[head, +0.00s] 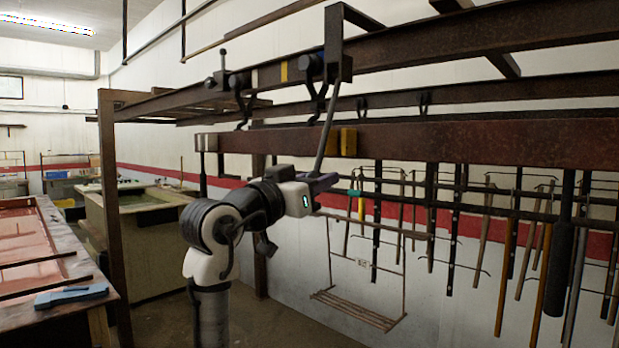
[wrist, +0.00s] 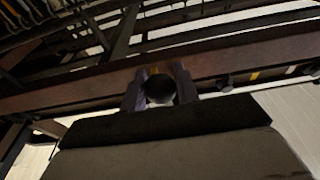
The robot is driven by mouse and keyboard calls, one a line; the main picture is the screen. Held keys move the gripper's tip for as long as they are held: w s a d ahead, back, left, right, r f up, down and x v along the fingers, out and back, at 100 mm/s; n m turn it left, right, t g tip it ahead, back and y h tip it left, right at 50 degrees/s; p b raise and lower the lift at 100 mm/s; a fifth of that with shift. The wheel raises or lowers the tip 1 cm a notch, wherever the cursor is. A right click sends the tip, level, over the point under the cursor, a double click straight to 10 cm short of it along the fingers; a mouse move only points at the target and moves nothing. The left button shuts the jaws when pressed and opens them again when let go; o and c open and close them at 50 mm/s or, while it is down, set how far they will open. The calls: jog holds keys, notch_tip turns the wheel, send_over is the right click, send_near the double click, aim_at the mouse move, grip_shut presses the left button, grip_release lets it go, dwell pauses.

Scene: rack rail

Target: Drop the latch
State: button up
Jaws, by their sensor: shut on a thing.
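My gripper (head: 322,182) is shut around the lower end of a long grey rod (head: 328,125). The rod rises, slightly tilted, to a dark bracket (head: 333,45) at the upper rail. In the wrist view, the two fingers (wrist: 160,90) stand either side of a dark round end (wrist: 160,88), which looks like the rod seen end-on. A small upright lever (head: 223,60) stands at the left part of the upper rail (head: 430,55); it may be the latch, but I cannot tell for sure. My gripper is below and right of it, well apart.
Two dark hooked trolleys (head: 240,84) and (head: 312,68) hang on the upper rail, near white and yellow marks (head: 284,71). A rusty lower beam (head: 480,142) runs just above my gripper. A hanging wire rack (head: 360,308) and several long-handled tools (head: 505,265) hang right.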

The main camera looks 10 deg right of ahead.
jog(key=w+d+f+p, duration=0.1)
jog(key=w+d, duration=0.3)
jog(key=d, duration=0.2)
jog(key=o, duration=0.9)
jog(key=shift+w+a, duration=0.1)
jog(key=shift+c, duration=0.2)
jog(key=shift+r+b+v, duration=0.15)
jog(key=shift+r+v, duration=0.05)
jog(key=shift+v, duration=0.95)
jog(key=shift+r+b+v, duration=0.2)
jog(key=shift+r+v, duration=0.05)
jog(key=shift+v, duration=0.9)
jog(key=shift+r+b+v, duration=0.15)
jog(key=shift+r+v, duration=0.05)
jog(key=shift+v, duration=0.95)
jog(key=shift+a, duration=0.1)
